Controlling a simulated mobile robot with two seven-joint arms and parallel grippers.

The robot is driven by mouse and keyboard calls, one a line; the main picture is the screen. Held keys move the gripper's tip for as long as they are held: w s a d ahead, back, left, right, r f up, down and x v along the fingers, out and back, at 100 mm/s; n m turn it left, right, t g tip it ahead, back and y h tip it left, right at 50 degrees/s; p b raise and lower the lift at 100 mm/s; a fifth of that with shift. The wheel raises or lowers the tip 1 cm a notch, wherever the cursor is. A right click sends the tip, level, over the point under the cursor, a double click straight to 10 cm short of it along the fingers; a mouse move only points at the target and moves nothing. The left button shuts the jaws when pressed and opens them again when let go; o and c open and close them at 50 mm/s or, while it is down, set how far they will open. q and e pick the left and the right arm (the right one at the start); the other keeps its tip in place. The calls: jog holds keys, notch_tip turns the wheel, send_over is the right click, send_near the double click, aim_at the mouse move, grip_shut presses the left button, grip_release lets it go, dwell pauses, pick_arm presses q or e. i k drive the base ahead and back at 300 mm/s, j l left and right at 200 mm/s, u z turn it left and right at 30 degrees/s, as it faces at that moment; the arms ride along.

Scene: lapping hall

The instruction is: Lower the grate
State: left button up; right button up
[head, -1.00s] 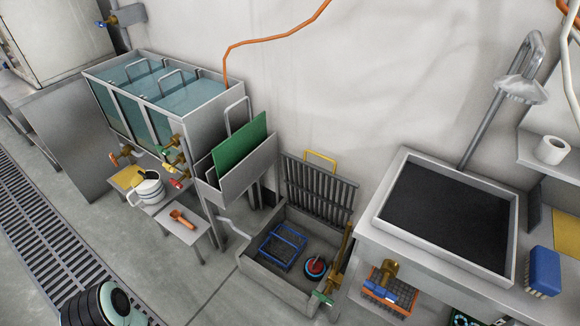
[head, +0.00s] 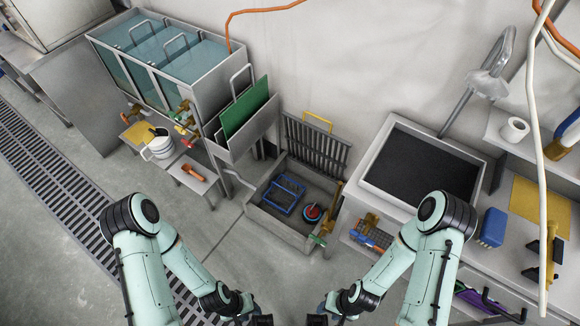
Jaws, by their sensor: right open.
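The dark barred grate (head: 315,145) stands raised, leaning near the wall at the back of a low floor basin (head: 272,232). A yellow handle (head: 318,119) is on its top edge. A blue wire frame (head: 284,194) and a red and dark round object (head: 312,212) sit inside the open basin. My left gripper (head: 262,320) and my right gripper (head: 316,320) are at the bottom edge of the head view, well in front of the basin and apart from the grate. The right one is open. The left one's fingers are too cut off to judge.
A tank bench with a green board (head: 244,108) stands left of the basin. A small stool (head: 192,176) and a white jug (head: 161,147) are further left. A dark-bottomed sink (head: 400,178) is at the right. The floor before the basin is clear.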

aim_at(296, 120)
jog(key=i+j, duration=0.6)
jog(key=i+j+z, duration=0.15)
jog(key=z, duration=0.2)
jog(key=i+j+z, duration=0.1)
jog(key=j+z, duration=0.55)
jog(key=i+l, duration=0.05)
jog(key=l, duration=0.05)
